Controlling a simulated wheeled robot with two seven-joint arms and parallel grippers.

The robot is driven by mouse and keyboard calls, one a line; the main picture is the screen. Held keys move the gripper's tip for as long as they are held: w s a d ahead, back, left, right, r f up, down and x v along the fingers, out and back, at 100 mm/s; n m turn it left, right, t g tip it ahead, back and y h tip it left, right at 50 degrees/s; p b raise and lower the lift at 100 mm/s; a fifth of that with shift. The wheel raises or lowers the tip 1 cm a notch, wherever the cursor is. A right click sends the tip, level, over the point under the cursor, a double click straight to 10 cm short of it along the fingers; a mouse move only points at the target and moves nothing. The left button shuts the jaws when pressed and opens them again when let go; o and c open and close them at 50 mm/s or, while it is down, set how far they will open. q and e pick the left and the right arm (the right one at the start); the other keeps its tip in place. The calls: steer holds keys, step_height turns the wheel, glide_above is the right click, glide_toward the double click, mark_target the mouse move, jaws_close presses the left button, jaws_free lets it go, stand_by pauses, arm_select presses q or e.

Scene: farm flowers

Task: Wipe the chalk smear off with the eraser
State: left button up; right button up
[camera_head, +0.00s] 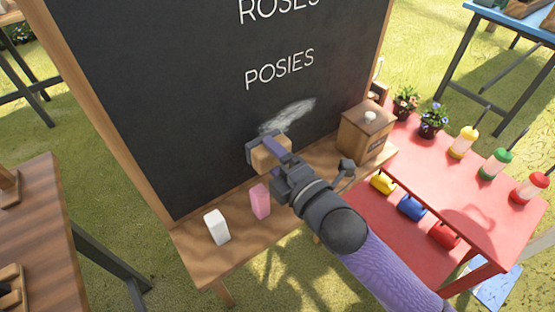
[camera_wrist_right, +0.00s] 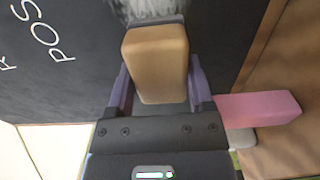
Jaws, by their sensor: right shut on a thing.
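The chalk smear (camera_head: 289,116) is a pale white patch on the blackboard (camera_head: 180,100), below the word POSIES. It also shows at the top of the right wrist view (camera_wrist_right: 152,9). My right gripper (camera_head: 273,153) is shut on the eraser (camera_head: 268,158), a wooden block with a dark grey pad. The eraser is at the board, at the lower left edge of the smear. In the right wrist view the eraser (camera_wrist_right: 156,62) sits between the purple fingers, its pad side toward the smear. I cannot tell whether the pad touches the board. My left gripper is out of view.
On the wooden ledge (camera_head: 200,262) stand a white block (camera_head: 217,227), a pink block (camera_head: 260,202) and a wooden box (camera_head: 366,132). A red table (camera_head: 440,185) with bottles and flower pots is at right. A brown table (camera_head: 40,215) is at left.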

stand_by(0.3)
steer(key=shift+w+a, duration=0.25)
steer(key=shift+w, duration=0.1)
steer(key=shift+w+a, duration=0.25)
steer(key=shift+w, duration=0.1)
